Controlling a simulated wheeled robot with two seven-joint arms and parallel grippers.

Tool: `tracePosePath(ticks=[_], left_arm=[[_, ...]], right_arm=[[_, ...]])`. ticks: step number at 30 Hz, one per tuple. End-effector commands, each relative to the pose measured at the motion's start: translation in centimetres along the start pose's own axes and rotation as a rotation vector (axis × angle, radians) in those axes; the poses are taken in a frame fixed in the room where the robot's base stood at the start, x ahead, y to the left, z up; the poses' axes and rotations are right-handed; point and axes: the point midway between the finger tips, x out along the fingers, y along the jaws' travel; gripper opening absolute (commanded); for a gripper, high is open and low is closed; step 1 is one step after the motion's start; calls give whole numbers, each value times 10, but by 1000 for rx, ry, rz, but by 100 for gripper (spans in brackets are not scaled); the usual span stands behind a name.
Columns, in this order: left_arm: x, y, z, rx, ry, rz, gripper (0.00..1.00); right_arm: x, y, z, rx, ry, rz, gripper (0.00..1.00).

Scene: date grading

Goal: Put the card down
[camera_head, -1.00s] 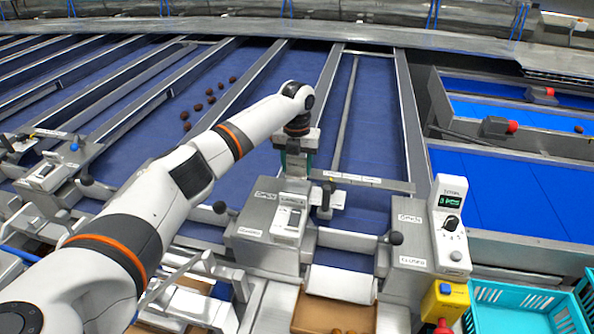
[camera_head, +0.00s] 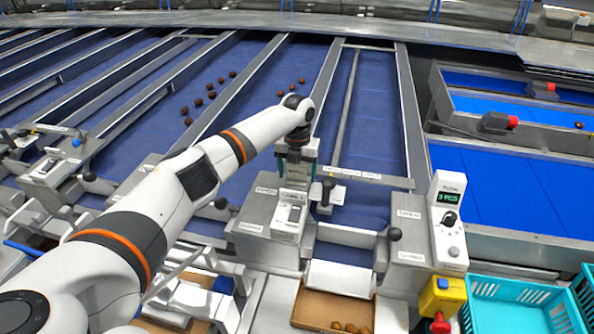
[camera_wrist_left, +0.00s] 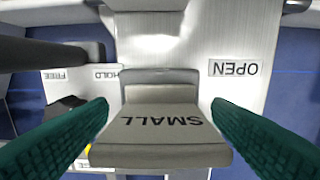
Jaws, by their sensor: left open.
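A light grey card (camera_wrist_left: 163,125) marked SMALL shows upside down in the left wrist view. It leans on a grey holder (camera_wrist_left: 160,77) on top of a metal gate box. In the head view the box (camera_head: 262,222) stands at the near end of a blue lane, with the card's holder (camera_head: 290,215) on it. My left gripper (camera_head: 296,172) is just above and behind the holder in the head view. Its green fingers (camera_wrist_left: 163,140) are open, one on each side of the card, with gaps visible. My right gripper is not in view.
A black-knobbed lever (camera_head: 326,190) stands right of the holder. A counter unit (camera_head: 448,215) reads 3 PCS. A cardboard box (camera_head: 310,312) with some dates lies below the chute. A turquoise crate (camera_head: 515,285) is at the lower right. Dates lie on the blue lanes.

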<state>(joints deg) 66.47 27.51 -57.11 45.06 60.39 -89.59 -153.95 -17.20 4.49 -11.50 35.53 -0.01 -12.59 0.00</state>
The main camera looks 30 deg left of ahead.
Motion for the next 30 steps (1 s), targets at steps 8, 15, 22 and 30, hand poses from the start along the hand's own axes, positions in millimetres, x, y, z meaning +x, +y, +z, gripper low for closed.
tracePosePath(ticks=[8, 15, 22, 30], left_arm=[[-18, 0, -1, 2, 4, 2, 74], [-69, 0, -1, 1, 6, 3, 74], [-109, 0, -1, 0, 3, 2, 74], [-123, 0, 0, 0, -1, 1, 74]], right_arm=[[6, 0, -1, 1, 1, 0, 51], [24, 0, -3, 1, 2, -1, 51], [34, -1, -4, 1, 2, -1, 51], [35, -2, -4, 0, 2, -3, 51]])
